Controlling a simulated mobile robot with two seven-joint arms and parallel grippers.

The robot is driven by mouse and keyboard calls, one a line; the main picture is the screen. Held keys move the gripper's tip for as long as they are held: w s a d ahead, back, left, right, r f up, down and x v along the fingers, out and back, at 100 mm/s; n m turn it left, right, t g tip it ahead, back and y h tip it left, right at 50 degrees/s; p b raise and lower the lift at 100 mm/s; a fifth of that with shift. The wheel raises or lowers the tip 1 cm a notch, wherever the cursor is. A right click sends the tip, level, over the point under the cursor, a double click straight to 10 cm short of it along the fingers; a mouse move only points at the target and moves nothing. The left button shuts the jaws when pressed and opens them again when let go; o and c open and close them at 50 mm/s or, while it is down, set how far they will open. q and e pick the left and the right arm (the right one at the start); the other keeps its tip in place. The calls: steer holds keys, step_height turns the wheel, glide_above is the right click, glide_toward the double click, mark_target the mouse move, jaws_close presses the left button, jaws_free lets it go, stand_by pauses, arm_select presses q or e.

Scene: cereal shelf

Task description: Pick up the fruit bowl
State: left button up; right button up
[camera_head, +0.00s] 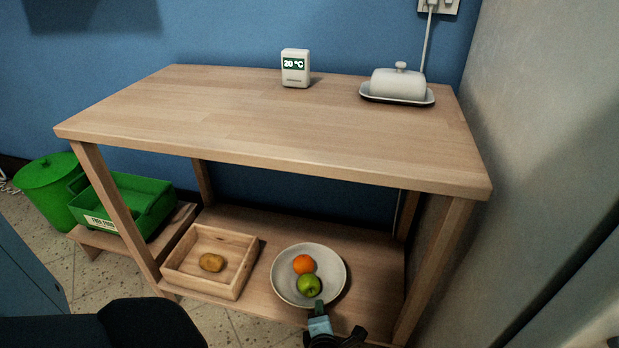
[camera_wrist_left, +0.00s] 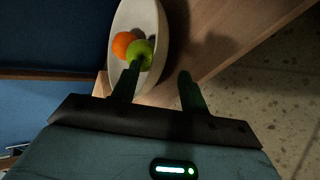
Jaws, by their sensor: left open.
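The fruit bowl (camera_head: 331,259) is a wide, shallow pale grey dish on the lower shelf. It holds an orange (camera_head: 303,264) and a green apple (camera_head: 309,285). My left gripper (camera_head: 321,326) is at the bowl's near rim, with only its front end showing at the bottom edge. In the left wrist view, the open left gripper (camera_wrist_left: 159,80) has one finger overlapping the bowl (camera_wrist_left: 158,40) beside the apple and the other outside the rim. I cannot tell whether the fingers touch the bowl. My right gripper is in neither view.
A wooden tray (camera_head: 242,277) with a potato (camera_head: 211,262) stands left of the bowl. The wooden tabletop (camera_head: 250,115) overhangs the lower shelf (camera_head: 378,275). Table legs stand at both sides. A green crate (camera_head: 150,188) and green bin (camera_head: 48,187) are at left.

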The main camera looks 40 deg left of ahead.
arm_select(q)
steer(key=b+x, duration=0.3)
steer(key=x, duration=0.1)
steer(key=shift+w+a+f, duration=0.1)
steer(key=shift+a+f, duration=0.1)
steer(key=shift+f, duration=0.05)
steer(key=shift+w+a+b, duration=0.25)
steer(key=shift+b, duration=0.05)
steer(key=shift+c, duration=0.4)
